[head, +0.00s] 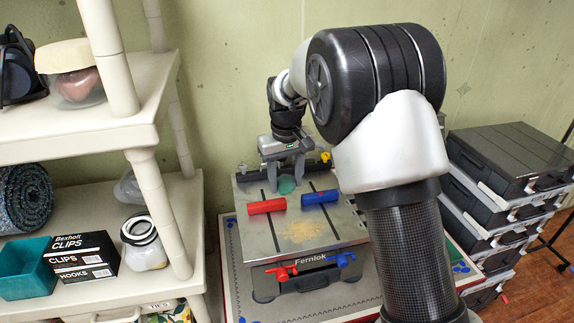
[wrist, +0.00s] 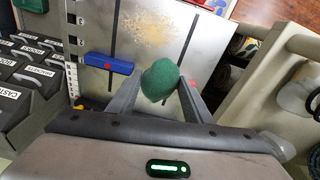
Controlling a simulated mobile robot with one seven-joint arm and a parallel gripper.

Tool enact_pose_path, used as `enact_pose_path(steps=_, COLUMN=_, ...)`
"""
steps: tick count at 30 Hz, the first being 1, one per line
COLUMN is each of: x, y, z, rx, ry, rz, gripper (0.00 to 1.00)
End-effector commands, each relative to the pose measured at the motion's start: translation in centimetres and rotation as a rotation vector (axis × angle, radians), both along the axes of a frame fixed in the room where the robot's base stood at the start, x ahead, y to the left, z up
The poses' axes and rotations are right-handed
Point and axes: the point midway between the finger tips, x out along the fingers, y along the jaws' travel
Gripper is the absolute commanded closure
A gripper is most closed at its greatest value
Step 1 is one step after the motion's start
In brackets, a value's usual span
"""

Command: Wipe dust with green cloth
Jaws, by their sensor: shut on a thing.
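My gripper (head: 284,176) is over the back part of a grey metal work surface (head: 252,238) marked Fernlok. It is shut on a bunched green cloth (head: 288,186). In the wrist view the green cloth (wrist: 160,82) bulges as a rounded lump between the two fingers. Whether the cloth touches the surface is unclear. A patch of yellowish dust (head: 303,230) lies on the front middle of the surface, in front of the cloth and apart from it. The dust also shows at the top of the wrist view (wrist: 147,32).
A red block (head: 266,207) and a blue block (head: 320,197) lie on the surface between cloth and dust, at left and right. Red and blue clamps (head: 281,273) sit at its front edge. Shelving (head: 160,205) stands left, stacked black cases (head: 500,165) right.

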Motion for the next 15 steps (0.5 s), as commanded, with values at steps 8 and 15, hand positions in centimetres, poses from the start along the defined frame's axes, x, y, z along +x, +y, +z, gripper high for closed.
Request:
enact_pose_path(steps=8, x=-0.1, y=0.0, z=-1.2, rx=-0.001, ry=0.002, rz=0.0, gripper=0.72)
enact_pose_path(steps=15, x=-0.1, y=0.0, z=-4.1, rx=-0.001, ry=0.001, rz=0.0, gripper=0.72)
